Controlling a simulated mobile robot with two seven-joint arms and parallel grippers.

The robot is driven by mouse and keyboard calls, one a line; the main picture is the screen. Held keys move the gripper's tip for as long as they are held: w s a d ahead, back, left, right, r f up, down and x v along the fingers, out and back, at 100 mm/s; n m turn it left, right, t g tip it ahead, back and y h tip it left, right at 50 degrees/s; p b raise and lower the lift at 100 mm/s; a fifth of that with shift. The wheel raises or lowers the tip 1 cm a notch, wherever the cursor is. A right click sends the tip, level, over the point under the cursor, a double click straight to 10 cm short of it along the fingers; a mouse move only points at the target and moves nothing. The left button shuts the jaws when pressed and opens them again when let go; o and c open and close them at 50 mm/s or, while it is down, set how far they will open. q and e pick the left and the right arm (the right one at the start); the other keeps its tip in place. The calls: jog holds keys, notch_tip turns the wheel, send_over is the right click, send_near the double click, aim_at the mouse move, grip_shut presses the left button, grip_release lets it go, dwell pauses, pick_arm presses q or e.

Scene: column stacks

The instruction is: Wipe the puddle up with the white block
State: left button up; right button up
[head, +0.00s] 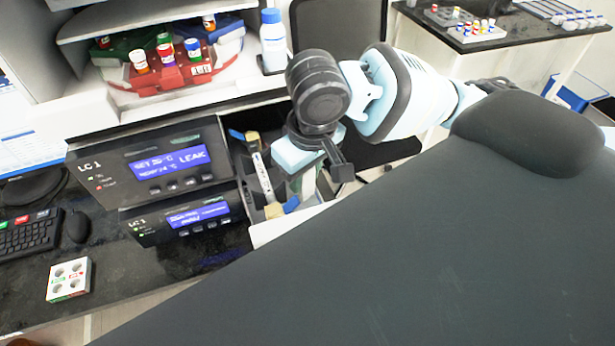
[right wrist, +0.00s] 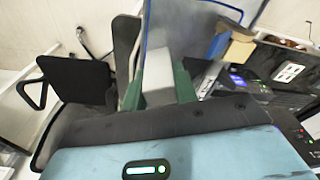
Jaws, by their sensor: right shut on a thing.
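My right gripper (head: 308,186) points down over an open compartment (head: 252,205) beside the stacked LC units in the head view. In the right wrist view my right gripper (right wrist: 159,88) has its green fingers shut on the white block (right wrist: 158,78). In the head view the block is mostly hidden by the hand. I cannot make out the puddle in either view. My left gripper is out of view.
The upper LC unit (head: 150,162) shows LEAK on its screen; another unit (head: 188,216) sits below. Inside the compartment is a pale column (head: 263,176) with yellow and blue ends. A red vial tray (head: 170,76) and a blue-capped bottle (head: 273,45) stand above.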

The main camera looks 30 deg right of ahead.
jog(key=shift+w+f, duration=0.1)
jog(key=shift+w, duration=0.1)
jog(key=shift+w+d, duration=0.15)
jog(key=shift+w, duration=0.35)
jog(key=shift+w+d, duration=0.15)
jog(key=shift+w, duration=0.35)
jog(key=shift+s, duration=0.1)
jog(key=shift+s+a+r, duration=0.15)
jog(key=shift+s, duration=0.35)
jog(key=shift+s+a+r, duration=0.1)
jog(key=shift+s, duration=0.4)
jog(key=shift+s+a+f, duration=0.1)
jog(key=shift+s+a, duration=0.05)
jog(key=shift+s, duration=0.4)
jog(key=shift+s+a+f, duration=0.1)
jog(key=shift+s, duration=0.4)
jog(key=shift+w, duration=0.1)
jog(key=shift+w+d, duration=0.25)
jog(key=shift+w, duration=0.75)
